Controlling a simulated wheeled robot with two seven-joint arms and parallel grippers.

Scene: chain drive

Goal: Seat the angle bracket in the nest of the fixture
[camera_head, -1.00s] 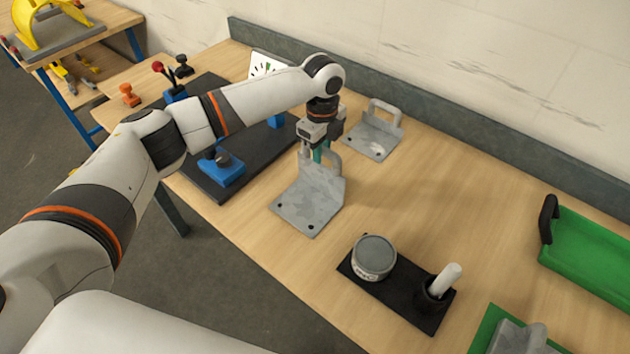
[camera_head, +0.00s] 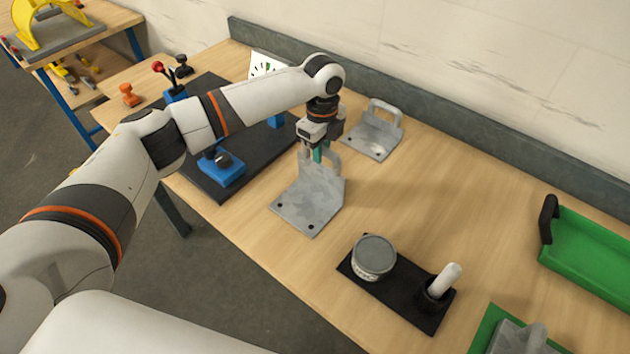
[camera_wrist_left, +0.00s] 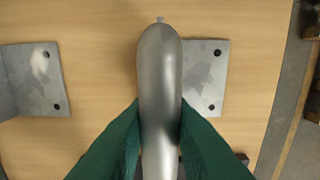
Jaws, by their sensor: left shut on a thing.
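The grey angle bracket (camera_head: 308,205) stands on or just above the wood bench in the head view, its flat plate with holes towards the front edge. Whether it touches the bench I cannot tell. My left gripper (camera_head: 317,154) is shut on its loop handle from above. In the left wrist view the green fingers (camera_wrist_left: 160,135) pinch the rounded handle (camera_wrist_left: 160,80), and part of the bracket's plate (camera_wrist_left: 207,78) shows to the right. The fixture appears to be the dark base plate (camera_head: 205,185) with blue blocks, left of the bracket, partly behind my arm. Its nest is not clearly visible.
A second grey bracket (camera_head: 372,136) lies behind the held one; it also shows in the wrist view (camera_wrist_left: 35,78). A black tray (camera_head: 402,300) with a tin and a white-handled tool lies right. A green bin (camera_head: 590,255) is farther right. Bare bench lies between.

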